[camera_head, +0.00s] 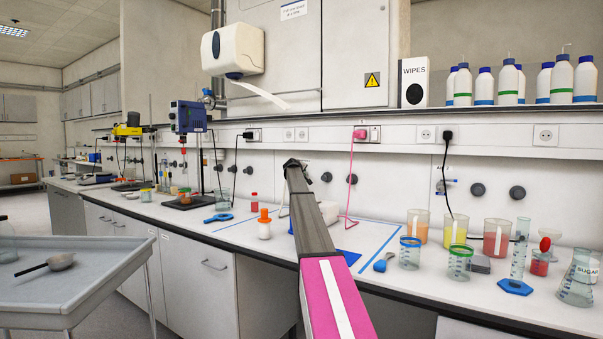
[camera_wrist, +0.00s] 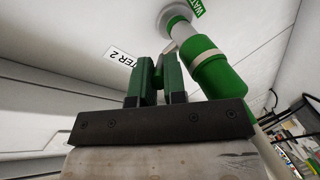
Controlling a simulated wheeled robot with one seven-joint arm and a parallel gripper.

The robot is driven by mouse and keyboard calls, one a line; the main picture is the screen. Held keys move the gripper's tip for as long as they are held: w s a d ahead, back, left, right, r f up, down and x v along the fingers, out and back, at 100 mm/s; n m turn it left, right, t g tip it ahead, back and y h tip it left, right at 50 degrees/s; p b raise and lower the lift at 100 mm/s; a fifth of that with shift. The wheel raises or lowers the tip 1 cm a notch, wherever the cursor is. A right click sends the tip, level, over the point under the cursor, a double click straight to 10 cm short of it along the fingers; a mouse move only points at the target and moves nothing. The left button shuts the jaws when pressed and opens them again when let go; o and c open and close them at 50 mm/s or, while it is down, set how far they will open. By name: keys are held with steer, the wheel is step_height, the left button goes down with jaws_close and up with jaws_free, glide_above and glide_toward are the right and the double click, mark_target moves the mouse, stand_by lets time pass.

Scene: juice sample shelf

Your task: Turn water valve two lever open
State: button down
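My gripper (camera_wrist: 156,66) shows in the wrist view as two dark green fingers standing close together, with a narrow gap between them and nothing clearly seen in it. A bright green valve fitting (camera_wrist: 216,72) with a white ring sits just right of the fingers, its pale round base on the wall above. A small pale piece (camera_wrist: 170,47) of it reaches toward the fingertips; whether this is the lever, or touches them, I cannot tell. A label (camera_wrist: 124,57) ending in "ER 2" is partly hidden behind the left finger. In the head view my arm hides the gripper and this valve.
The bench holds beakers with coloured liquid (camera_head: 454,231), glassware, a sugar flask (camera_head: 579,278) and a white bottle with an orange cap (camera_head: 264,224). A pink cable (camera_head: 350,185) hangs right of my arm. A grey cart (camera_head: 110,262) stands at left.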

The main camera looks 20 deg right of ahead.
steer(key=shift+w+a+m+g+h, duration=0.2)
steer(key=shift+a+m+g+h, duration=0.1)
steer(key=shift+m+g+h, duration=0.35)
steer(key=c, duration=1.4)
jaws_free()
steer(key=shift+c, duration=0.2)
steer(key=shift+s+a, duration=0.1)
steer(key=v, duration=1)
steer(key=shift+s+a, duration=0.25)
